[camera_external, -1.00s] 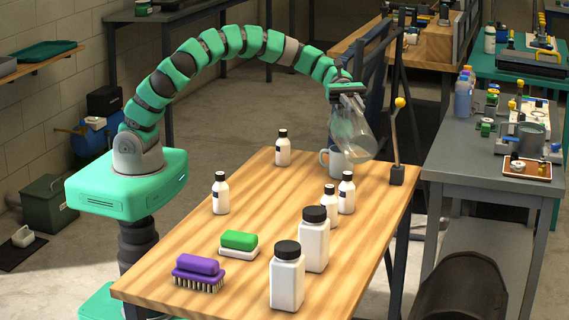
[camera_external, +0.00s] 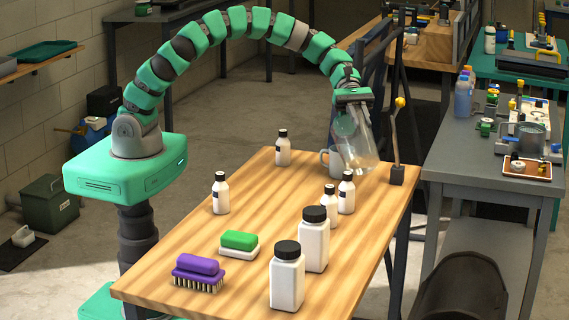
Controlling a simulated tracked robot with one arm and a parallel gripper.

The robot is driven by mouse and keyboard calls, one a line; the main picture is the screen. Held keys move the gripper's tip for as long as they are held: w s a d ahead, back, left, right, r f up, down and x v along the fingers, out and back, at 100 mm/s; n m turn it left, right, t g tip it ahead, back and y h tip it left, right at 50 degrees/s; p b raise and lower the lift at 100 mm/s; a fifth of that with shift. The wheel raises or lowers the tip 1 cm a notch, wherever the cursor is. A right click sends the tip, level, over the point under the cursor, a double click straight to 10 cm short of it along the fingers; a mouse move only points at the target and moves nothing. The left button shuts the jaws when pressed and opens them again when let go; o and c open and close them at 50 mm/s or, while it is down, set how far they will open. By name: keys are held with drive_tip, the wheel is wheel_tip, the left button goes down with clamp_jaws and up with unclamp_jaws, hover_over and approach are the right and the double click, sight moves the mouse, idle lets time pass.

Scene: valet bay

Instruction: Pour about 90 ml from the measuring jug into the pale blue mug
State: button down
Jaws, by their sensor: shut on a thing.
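My gripper (camera_external: 352,98) is shut on the clear measuring jug (camera_external: 357,140) and holds it above the far right part of the wooden table. The jug is tilted, with its wide end low and to the right. The pale blue mug (camera_external: 332,160) stands upright on the table, just left of and partly behind the jug. The jug overlaps the mug's right side in this view. I cannot tell whether liquid is leaving the jug or how much is in the mug.
A stand with a yellow knob (camera_external: 397,174) is close to the right of the jug. Small white bottles (camera_external: 346,193) stand in front of the mug, another (camera_external: 283,148) to its left. Two larger bottles (camera_external: 314,240), a green brush (camera_external: 239,241) and a purple brush (camera_external: 198,270) are nearer the front.

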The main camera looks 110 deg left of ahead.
drive_tip(key=shift+w, duration=0.1)
drive_tip(key=shift+w+d+y+p, duration=0.15)
drive_tip(key=shift+d+y+p, duration=0.2)
drive_tip(key=shift+p, duration=0.55)
